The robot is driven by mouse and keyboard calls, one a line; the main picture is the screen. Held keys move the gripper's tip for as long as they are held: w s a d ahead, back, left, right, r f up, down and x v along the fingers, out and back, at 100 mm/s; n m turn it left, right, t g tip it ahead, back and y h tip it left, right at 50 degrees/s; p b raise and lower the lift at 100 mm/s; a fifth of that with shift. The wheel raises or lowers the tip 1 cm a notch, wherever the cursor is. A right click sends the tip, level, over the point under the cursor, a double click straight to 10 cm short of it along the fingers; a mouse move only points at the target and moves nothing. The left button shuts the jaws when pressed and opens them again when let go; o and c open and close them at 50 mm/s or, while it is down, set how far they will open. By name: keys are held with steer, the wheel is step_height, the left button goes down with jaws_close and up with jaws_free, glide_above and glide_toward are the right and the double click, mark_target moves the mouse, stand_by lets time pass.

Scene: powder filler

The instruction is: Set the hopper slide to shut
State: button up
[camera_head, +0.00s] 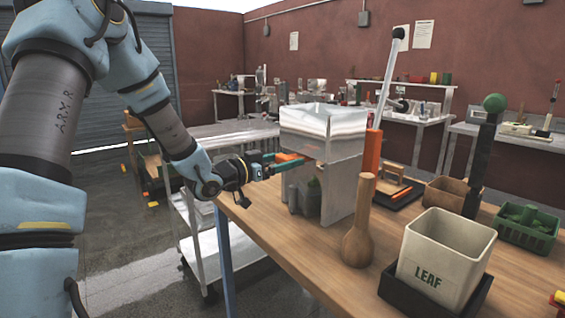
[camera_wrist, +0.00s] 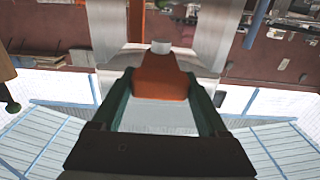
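The powder filler's hopper (camera_head: 322,122) is a clear-topped box on a grey metal body at the table's left edge. Its slide has an orange tab (camera_head: 288,157) sticking out toward my arm. My gripper (camera_head: 268,163) is at this tab, with its green fingers on either side. In the wrist view the orange tab (camera_wrist: 161,84) fills the space between the fingertips of my gripper (camera_wrist: 160,82), and both seem to touch it. The slide's inner part is hidden in the filler body.
A wooden pestle-like tool (camera_head: 358,235), a cream LEAF bin (camera_head: 445,258) and a green basket (camera_head: 527,228) stand on the table. A white cart (camera_head: 205,240) stands under my forearm.

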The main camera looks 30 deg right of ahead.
steer(key=o, duration=0.4)
steer(key=shift+d, duration=0.1)
steer(key=shift+c, duration=0.2)
steer(key=s+a+b, duration=0.2)
steer(key=a+b, duration=0.1)
steer(key=a, duration=0.7)
steer(key=shift+a, duration=0.3)
steer(key=w+a+f+n+t+y, duration=0.35)
steer(key=a+y, duration=0.25)
steer(key=a, duration=0.2)
steer(key=w+a+f+n+t+y, duration=0.25)
steer(key=a+f+n+y, duration=0.2)
steer(key=a, duration=0.35)
steer(key=s+a+f+n+g+y, duration=0.1)
steer(key=s+a+f+y, duration=0.1)
steer(key=a+y, duration=0.15)
steer(key=s+a+f+n+g+y, duration=0.2)
steer(key=a, duration=0.3)
steer(key=s+a+n+g+y, duration=0.1)
steer(key=s+a+n+g, duration=0.2)
steer(key=s, duration=0.8)
steer(key=shift+s+a+f+n+g, duration=0.35)
steer(key=shift+a+g, duration=0.55)
steer(key=shift+a, duration=0.25)
